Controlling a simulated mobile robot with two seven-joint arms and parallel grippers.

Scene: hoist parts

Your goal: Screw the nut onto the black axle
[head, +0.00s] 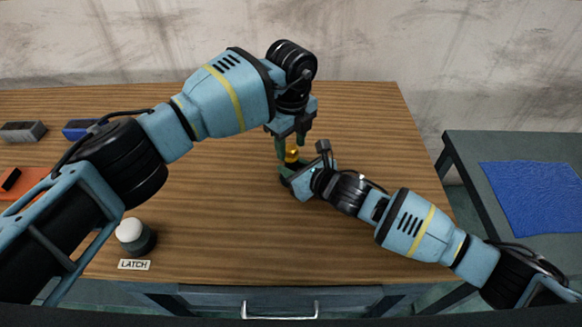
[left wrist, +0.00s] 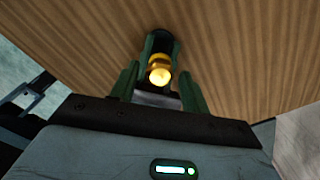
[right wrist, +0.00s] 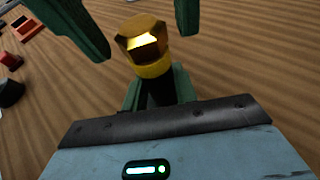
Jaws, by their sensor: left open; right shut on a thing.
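The black axle (right wrist: 160,92) is held in the green fingers of my right gripper (head: 289,172), which also shows in the right wrist view (right wrist: 157,88). The gold nut (right wrist: 143,38) sits at the axle's top end above a yellow band; it also shows in the head view (head: 292,155) and left wrist view (left wrist: 159,76). How far it is threaded I cannot tell. My left gripper (head: 293,143) points down from above, open, with its two fingers (left wrist: 159,88) apart on either side of the nut. In the right wrist view both left fingers stand clear of it.
A white-topped button (head: 130,231) with a LATCH label stands at the front left of the wooden table (head: 230,235). Grey (head: 23,131), blue (head: 80,129) and orange (head: 25,186) bins are at the left. A side table with a blue cloth (head: 530,190) is at the right. The table's middle is clear.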

